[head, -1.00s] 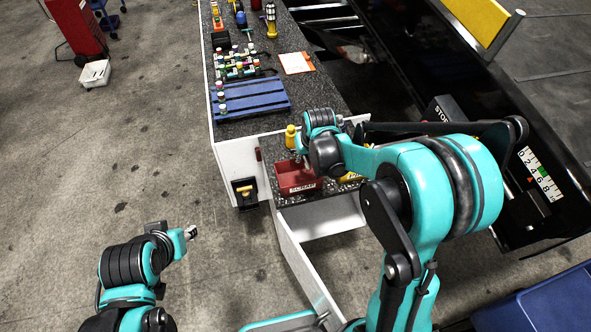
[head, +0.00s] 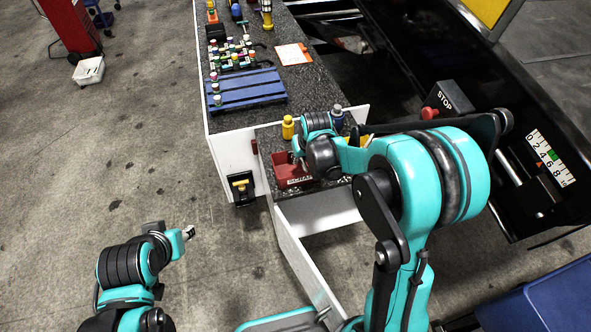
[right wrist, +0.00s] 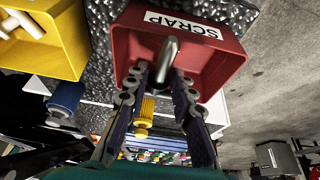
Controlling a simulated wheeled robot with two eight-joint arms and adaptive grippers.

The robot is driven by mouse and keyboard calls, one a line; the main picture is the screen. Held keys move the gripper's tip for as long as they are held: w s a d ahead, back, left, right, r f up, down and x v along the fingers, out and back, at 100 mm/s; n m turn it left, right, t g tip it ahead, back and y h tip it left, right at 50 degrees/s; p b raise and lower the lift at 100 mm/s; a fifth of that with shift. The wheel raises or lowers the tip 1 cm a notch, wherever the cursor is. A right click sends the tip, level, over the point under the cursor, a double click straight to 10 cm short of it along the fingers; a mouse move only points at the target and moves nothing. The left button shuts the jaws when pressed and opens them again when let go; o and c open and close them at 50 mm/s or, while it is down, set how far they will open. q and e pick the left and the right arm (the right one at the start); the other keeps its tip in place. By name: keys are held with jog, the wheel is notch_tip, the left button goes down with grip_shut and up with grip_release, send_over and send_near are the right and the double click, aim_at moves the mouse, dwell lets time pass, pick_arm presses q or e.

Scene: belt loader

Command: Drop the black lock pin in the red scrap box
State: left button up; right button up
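In the right wrist view the box (right wrist: 128,47), labelled SCRAP, fills the upper middle. My right gripper (head: 300,158) is over the box, its fingers pointing down. The pin is in front of the box opening. My left gripper (head: 189,232) is low over the floor, away from the box; its finger gap is too small to judge.
A yellow bottle (head: 288,128) and a blue-grey bottle (head: 337,118) stand behind the box. A yellow bin (right wrist: 52,45) is next to it. A blue rack (head: 247,90) lies on the counter. The belt and stop button (head: 429,113) are at right.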

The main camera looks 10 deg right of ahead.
jog(key=o, duration=0.4)
jog(key=shift+r, duration=0.1)
jog(key=v, duration=1.1)
jog(key=shift+s+r, duration=0.25)
jog(key=shift+r, duration=0.1)
